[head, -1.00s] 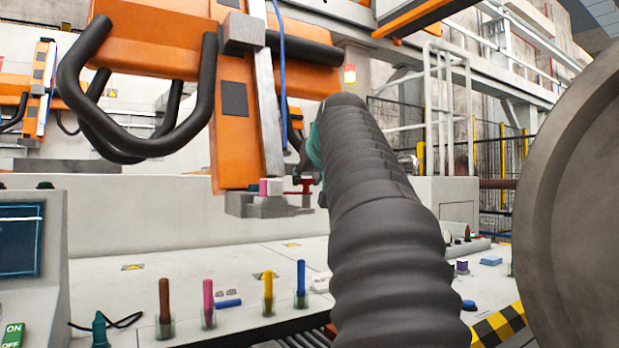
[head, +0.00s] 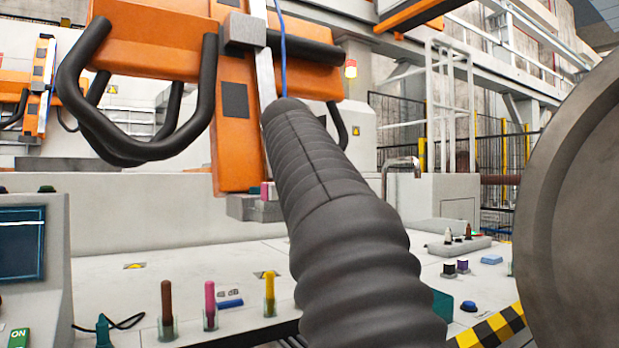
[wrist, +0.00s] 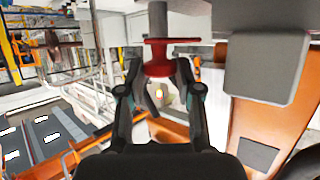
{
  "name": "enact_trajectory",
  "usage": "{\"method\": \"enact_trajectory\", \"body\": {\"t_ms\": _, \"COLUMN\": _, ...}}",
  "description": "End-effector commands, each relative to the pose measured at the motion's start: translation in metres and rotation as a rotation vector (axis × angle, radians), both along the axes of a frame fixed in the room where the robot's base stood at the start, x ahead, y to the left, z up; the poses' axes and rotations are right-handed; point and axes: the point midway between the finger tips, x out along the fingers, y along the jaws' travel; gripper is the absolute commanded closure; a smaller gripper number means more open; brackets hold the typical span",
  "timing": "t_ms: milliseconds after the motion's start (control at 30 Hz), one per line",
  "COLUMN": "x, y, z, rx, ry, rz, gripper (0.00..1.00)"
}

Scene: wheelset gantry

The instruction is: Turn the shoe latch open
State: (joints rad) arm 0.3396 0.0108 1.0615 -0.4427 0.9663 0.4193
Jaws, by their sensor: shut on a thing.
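The red shoe latch (wrist: 172,41) shows in the wrist view below a grey post (wrist: 157,18), with its flat bar lying crosswise. My gripper (wrist: 159,69) has its two fingers on either side of the latch's red lower part and is shut on it. In the head view my dark ribbed arm hides the latch and the gripper. The grey shoe (head: 252,208) shows there at the foot of the orange upright (head: 235,150), partly covered by my arm.
Black bent bars (head: 150,150) hang from the orange gantry at the left. Several coloured pegs, including a pink one (head: 210,303), stand on the white bench below. A large grey wheel (head: 570,210) fills the right side. A console (head: 22,240) stands at the left.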

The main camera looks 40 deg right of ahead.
Motion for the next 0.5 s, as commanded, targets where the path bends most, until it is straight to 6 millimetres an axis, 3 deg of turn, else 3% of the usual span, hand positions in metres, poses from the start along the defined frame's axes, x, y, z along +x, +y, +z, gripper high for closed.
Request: {"method": "enact_trajectory", "body": {"t_ms": 500, "x": 0.0011, "y": 0.0013, "z": -0.0004, "rx": 0.001, "ry": 0.001, "rz": -0.126, "gripper": 1.0}}
